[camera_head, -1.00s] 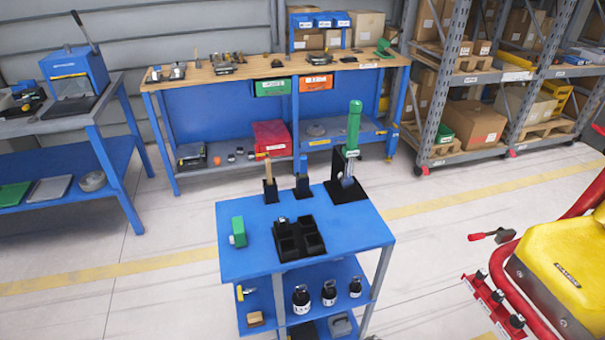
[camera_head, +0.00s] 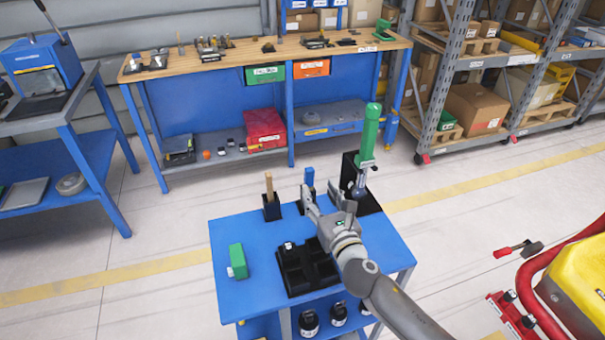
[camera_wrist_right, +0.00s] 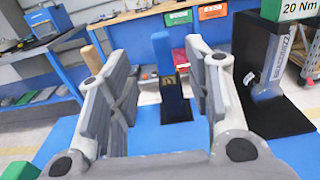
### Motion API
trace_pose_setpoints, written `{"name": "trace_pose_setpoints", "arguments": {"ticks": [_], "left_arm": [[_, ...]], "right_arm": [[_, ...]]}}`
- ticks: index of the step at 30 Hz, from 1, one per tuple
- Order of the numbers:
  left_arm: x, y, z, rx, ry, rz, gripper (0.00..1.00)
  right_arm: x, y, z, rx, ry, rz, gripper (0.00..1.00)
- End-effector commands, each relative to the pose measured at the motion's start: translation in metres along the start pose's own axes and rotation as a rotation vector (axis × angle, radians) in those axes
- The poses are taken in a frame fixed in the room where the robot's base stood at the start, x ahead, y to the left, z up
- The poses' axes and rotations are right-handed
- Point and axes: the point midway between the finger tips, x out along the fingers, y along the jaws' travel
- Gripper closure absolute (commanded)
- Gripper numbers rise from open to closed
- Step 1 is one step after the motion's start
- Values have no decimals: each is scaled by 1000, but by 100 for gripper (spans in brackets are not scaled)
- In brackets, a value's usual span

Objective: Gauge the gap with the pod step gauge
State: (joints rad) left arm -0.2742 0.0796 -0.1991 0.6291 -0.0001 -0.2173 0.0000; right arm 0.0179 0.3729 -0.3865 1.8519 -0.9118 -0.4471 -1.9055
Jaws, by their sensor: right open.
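A blue-handled tool (camera_head: 309,177) stands upright in a small black holder on the blue cart; I cannot tell for sure whether it is the step gauge. My right gripper (camera_head: 320,191) is open and empty over the cart, on the near side of that tool. In the right wrist view the blue handle (camera_wrist_right: 163,52) shows between the two spread fingers (camera_wrist_right: 152,80), beyond them and apart from them. The yellow and red train car (camera_head: 582,285) is at the right edge; no gap can be made out on it. My left gripper is out of view.
On the cart (camera_head: 225,290) are a wooden-handled tool (camera_head: 269,186), a green-handled tool (camera_head: 369,132) in a tall black stand, a black compartment tray (camera_head: 292,278) and a green block (camera_head: 237,260). A workbench (camera_head: 215,75) and shelving stand behind. Floor between cart and train car is clear.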

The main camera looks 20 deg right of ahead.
Motion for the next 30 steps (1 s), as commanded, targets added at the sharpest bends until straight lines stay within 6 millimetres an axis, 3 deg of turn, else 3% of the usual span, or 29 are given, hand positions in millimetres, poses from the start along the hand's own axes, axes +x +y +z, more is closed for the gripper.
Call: {"name": "trace_pose_setpoints", "arguments": {"ticks": [4, 9, 13, 17, 23, 30], "left_arm": [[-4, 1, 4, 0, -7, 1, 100], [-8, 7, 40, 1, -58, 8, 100], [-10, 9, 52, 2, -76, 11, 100], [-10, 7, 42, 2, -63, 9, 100], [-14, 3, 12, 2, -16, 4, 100], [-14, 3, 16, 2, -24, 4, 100]], "right_arm": [[19, 1, 2, -6, -2, 2, 54], [42, 0, 2, -3, -2, 1, 54], [52, 0, 1, -2, 0, 0, 54], [57, 0, 2, 0, -1, 1, 54], [80, -2, 5, 2, 0, -1, 54], [103, -2, 4, 0, 0, 0, 54]]}}
